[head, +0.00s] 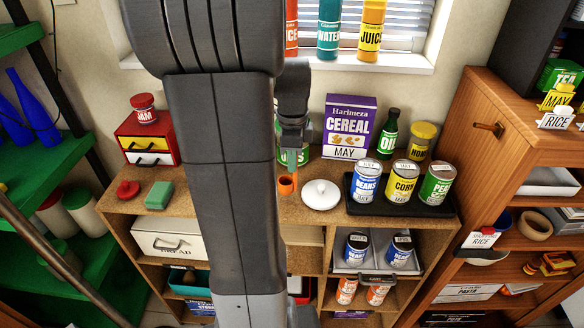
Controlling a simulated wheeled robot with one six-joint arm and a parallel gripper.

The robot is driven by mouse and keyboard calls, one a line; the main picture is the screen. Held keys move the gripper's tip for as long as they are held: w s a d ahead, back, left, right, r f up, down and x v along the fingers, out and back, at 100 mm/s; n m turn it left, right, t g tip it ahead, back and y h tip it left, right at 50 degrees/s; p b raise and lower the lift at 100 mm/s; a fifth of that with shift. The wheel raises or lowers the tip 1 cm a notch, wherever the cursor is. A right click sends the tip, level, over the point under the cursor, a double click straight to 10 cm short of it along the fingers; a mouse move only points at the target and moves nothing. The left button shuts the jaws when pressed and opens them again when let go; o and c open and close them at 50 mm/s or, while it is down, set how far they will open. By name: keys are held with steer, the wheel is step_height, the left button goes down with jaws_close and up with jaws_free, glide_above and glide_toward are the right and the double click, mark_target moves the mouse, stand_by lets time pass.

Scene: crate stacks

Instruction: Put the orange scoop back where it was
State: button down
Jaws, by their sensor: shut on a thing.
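The orange scoop (287,185) hangs upright under my gripper (291,160), over the wooden counter. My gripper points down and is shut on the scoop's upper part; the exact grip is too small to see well. A can with a green label (304,157) stands behind the gripper, mostly hidden by it and my arm. A round white lid (320,195) with a knob lies on the counter just right of the scoop.
A black tray (400,209) with beans, corn and peas cans stands to the right. A cereal box (349,127), oil bottle (388,134) and yellow jar (419,141) stand behind. A green sponge (159,195) and red lid (128,189) lie left. My arm hides the counter's middle.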

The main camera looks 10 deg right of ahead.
mark_target(292, 190)
steer(key=shift+f, duration=1.4)
steer(key=shift+f, duration=0.2)
steer(key=c, duration=1.4)
jaws_free()
steer(key=shift+r, duration=0.15)
step_height(292, 190, up, 12)
steer(key=shift+r, duration=0.1)
